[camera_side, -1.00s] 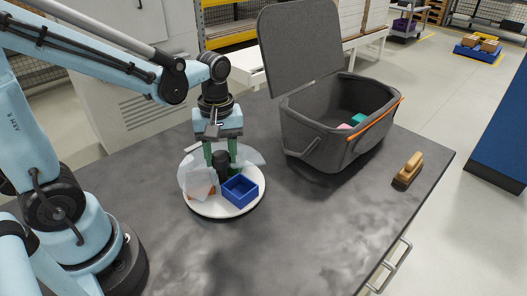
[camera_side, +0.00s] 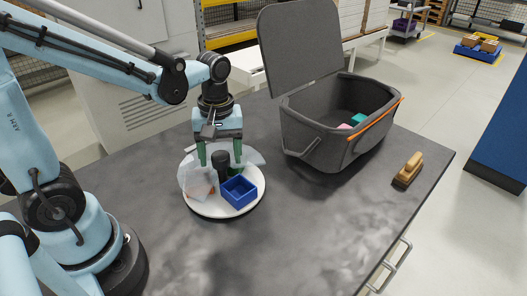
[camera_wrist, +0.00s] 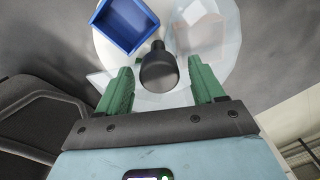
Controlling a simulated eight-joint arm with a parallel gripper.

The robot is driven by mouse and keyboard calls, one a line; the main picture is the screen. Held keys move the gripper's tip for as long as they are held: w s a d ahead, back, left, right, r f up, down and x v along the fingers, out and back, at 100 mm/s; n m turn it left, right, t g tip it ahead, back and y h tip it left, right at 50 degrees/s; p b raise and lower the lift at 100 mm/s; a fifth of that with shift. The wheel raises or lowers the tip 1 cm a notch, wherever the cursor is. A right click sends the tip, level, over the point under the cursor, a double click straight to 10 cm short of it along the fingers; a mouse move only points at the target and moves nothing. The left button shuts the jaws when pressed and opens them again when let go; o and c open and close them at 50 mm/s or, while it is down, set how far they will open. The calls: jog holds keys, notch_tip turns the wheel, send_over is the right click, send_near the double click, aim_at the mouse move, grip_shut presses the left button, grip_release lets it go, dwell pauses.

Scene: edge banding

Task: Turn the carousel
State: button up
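The carousel is a round white turntable (camera_side: 221,210) on the dark worktop, with a black knob (camera_side: 221,160) standing at its middle. The knob also shows in the wrist view (camera_wrist: 158,68). My gripper (camera_side: 221,162) is over the carousel, its two green fingers pointing down. In the wrist view the fingers stand wide apart, one on each side of the knob, with gaps between. A blue open box (camera_side: 239,191) sits on the carousel's front right. Clear, see-through panels and a brownish piece (camera_side: 200,190) sit on its left.
A dark grey bin (camera_side: 325,140) with its lid up stands to the right, holding pink and teal items. A wooden-handled brush (camera_side: 408,170) lies near the worktop's right edge. The front of the worktop (camera_side: 290,230) is clear.

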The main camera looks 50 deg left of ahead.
jog(key=shift+r, duration=0.1)
notch_tip(320, 180, up, 12)
jog(key=shift+w, duration=0.15)
dwell(0.7)
jog(key=shift+d, duration=0.15)
jog(key=f+m+t, duration=0.1)
jog(key=m+t, duration=0.1)
jog(key=m, duration=0.1)
jog(key=s+f+m+t, duration=0.1)
jog(key=f+m+t, duration=0.1)
jog(key=m, duration=0.1)
jog(key=d+f+m+t, duration=0.1)
jog(key=f+m+t, duration=0.1)
jog(key=m, duration=0.1)
jog(key=shift+s+d, duration=0.1)
jog(key=shift+s, duration=0.15)
jog(key=shift+d+f+m+t, duration=0.1)
jog(key=shift+f+m+t, duration=0.2)
jog(key=shift+m, duration=0.3)
jog(key=shift+f+m+t, duration=0.2)
jog(key=shift+m+t, duration=0.2)
jog(key=shift+m, duration=0.2)
